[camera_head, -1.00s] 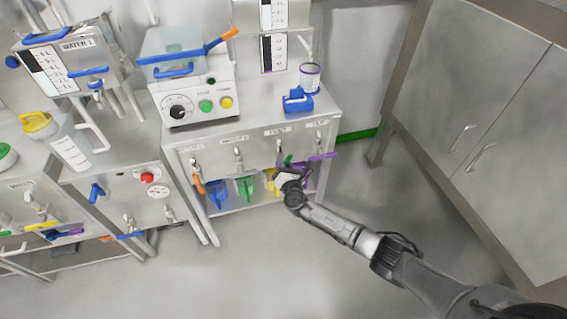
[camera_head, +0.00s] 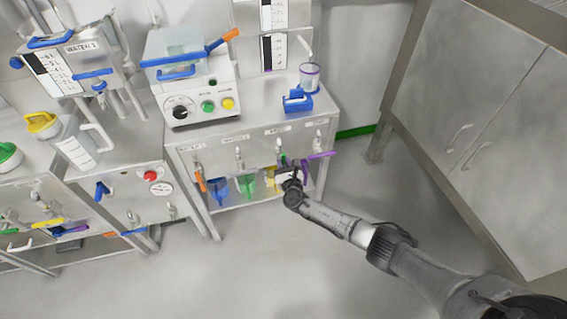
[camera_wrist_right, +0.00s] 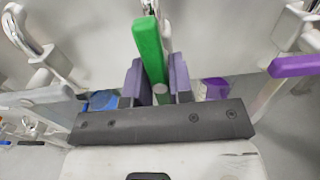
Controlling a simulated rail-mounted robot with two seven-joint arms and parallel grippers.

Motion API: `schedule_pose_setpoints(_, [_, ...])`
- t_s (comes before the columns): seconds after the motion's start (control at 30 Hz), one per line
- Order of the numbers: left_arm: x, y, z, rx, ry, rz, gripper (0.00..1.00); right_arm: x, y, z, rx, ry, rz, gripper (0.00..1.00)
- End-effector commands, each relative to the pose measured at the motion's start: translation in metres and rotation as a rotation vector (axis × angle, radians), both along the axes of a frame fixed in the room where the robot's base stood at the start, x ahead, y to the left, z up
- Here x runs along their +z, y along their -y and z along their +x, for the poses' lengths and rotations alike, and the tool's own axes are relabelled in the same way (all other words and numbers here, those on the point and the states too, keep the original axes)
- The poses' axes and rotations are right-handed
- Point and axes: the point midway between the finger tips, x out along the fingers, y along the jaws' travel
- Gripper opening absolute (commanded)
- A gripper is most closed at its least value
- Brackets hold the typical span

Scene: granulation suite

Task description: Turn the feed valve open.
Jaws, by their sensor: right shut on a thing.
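A green valve handle (camera_wrist_right: 150,50) stands between the finger pads of my right gripper (camera_wrist_right: 156,84) in the right wrist view. The gripper is shut on this handle. In the head view my right gripper (camera_head: 289,171) is at the third tap from the left on the counter's front, and only a bit of the green handle (camera_head: 284,160) shows above it. The small labels over the taps are too blurred to read, so I cannot tell which one names the feed valve. My left gripper is out of view.
A purple handle (camera_head: 321,156) is close on the right; it also shows in the wrist view (camera_wrist_right: 295,66). An orange handle (camera_head: 201,182) is at the left tap. Blue (camera_head: 219,189) and green (camera_head: 246,185) vessels stand below. The floor in front is clear.

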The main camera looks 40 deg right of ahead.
Motion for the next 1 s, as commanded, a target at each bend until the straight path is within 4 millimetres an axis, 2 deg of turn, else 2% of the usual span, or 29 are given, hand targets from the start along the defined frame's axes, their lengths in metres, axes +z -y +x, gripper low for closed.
schedule_pose_setpoints(0.4, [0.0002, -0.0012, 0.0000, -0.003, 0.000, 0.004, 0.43, 0.0001, -0.0002, 0.0001, 0.000, -0.002, -0.007, 0.00])
schedule_pose_setpoints(0.43, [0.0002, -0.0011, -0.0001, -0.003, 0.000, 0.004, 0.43, 0.0002, -0.0002, 0.0001, 0.000, -0.002, -0.007, 0.22])
schedule_pose_setpoints(0.7, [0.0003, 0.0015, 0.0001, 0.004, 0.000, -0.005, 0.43, 0.0000, -0.0002, 0.0001, 0.000, -0.002, -0.006, 0.47])
schedule_pose_setpoints(1.0, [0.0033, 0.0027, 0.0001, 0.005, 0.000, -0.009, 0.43, 0.0009, -0.0015, -0.0034, 0.000, -0.002, -0.006, 0.47])
